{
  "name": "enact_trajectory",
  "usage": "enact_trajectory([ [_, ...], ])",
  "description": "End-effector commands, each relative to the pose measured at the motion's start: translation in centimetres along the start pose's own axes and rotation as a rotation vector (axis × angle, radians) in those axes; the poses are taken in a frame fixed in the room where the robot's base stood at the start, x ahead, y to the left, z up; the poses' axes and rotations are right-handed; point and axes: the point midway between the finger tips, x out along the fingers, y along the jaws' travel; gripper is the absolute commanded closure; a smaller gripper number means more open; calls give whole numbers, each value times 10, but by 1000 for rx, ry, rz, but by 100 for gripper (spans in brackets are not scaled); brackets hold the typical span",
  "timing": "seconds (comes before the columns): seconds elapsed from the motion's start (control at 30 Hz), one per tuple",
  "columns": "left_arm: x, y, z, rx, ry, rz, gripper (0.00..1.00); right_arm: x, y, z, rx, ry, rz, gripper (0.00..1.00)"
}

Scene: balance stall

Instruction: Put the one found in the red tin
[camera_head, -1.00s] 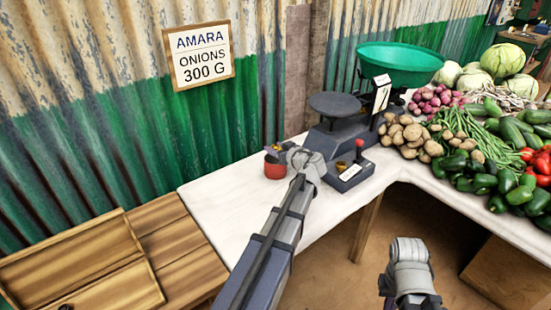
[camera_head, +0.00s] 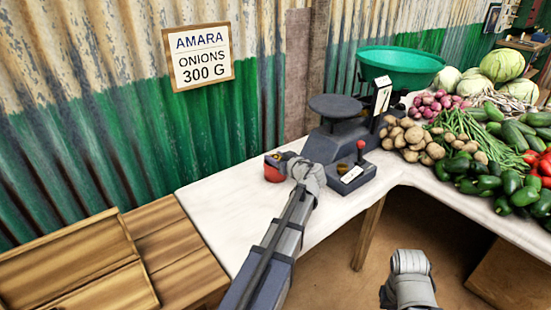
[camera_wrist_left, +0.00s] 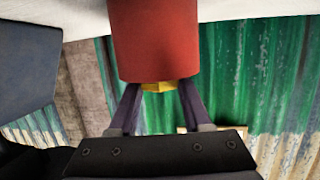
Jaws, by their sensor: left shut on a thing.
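The red tin (camera_head: 273,173) stands on the white tabletop, left of the scale. It fills the top middle of the left wrist view (camera_wrist_left: 155,42), which shows the scene upside down. My left gripper (camera_head: 284,157) is at the tin's mouth. Its dark fingers (camera_wrist_left: 158,98) are shut on a small yellow, brass-coloured weight (camera_wrist_left: 157,87). The tin hides part of the weight and the fingertips, so I cannot tell how far inside they are. Of my right arm only a grey wrist part shows at the lower right; its gripper is not visible.
The dark scale (camera_head: 334,147), with a flat plate and a green pan (camera_head: 400,68), stands close right of the tin. Brass pieces sit in its base. Potatoes (camera_head: 410,137) and other vegetables lie farther right. The tabletop (camera_head: 225,205) left of the tin is clear.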

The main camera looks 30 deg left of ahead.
Motion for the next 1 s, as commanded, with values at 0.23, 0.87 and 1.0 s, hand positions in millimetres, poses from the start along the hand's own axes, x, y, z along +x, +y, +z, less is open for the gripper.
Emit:
enact_trajectory([
  [0.23,-2,-3,8,-15,-26,-6,29,2,0,0,0,0,0,100],
  [0.87,-97,-3,-9,-12,-22,0,21,-40,4,2,0,0,0,100],
  [1.0,-114,-2,-9,-13,-22,-1,21,-44,4,3,0,0,0,100],
])
